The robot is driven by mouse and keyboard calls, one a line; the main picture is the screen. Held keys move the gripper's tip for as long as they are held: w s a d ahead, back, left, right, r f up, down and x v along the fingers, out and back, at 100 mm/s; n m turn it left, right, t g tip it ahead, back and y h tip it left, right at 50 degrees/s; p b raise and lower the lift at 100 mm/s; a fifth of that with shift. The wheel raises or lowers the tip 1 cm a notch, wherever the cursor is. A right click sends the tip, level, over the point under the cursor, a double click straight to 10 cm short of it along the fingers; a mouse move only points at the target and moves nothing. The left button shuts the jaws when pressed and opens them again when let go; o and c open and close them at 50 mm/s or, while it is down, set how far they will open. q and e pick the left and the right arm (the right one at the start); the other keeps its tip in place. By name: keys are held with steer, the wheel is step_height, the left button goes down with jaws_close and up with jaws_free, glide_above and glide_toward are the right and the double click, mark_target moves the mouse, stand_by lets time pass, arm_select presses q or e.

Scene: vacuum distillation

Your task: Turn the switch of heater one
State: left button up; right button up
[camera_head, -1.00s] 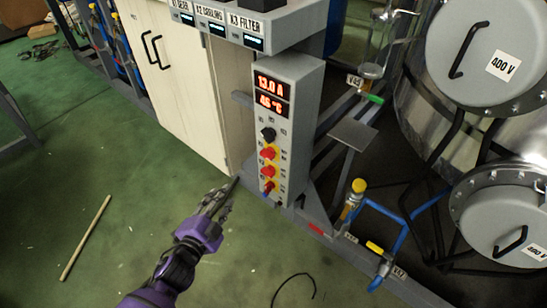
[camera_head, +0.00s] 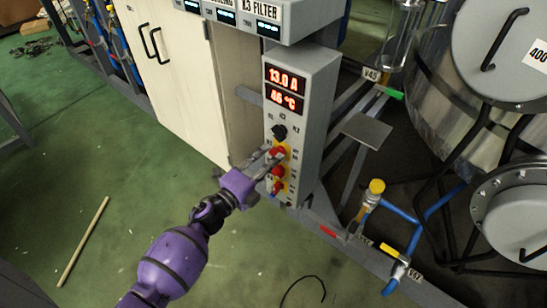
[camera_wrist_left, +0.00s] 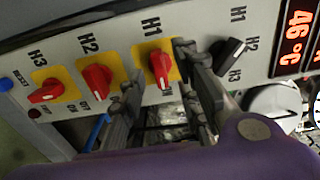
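The heater one switch is a red knob on a yellow plate marked H1 (camera_wrist_left: 160,63), on the grey control box (camera_head: 312,100). In the head view it is the top red knob (camera_head: 279,151), partly covered by my gripper. My left gripper (camera_head: 264,160) reaches the box front from the left. In the left wrist view its two fingers (camera_wrist_left: 158,75) are apart, one on each side of the H1 knob and close to the panel. I cannot tell whether they touch the knob. My right gripper is not in view.
Red knobs H2 (camera_wrist_left: 96,77) and H3 (camera_wrist_left: 46,92) sit beside H1. A black selector knob (camera_wrist_left: 229,54) is close to one finger. The display (camera_head: 284,89) reads 13.0 A and 46 °C.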

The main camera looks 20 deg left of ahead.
arm_select(q)
steer(key=shift+x, duration=1.1)
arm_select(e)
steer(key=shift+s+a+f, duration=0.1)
arm_select(q)
steer(key=shift+c, duration=0.2)
jaws_close()
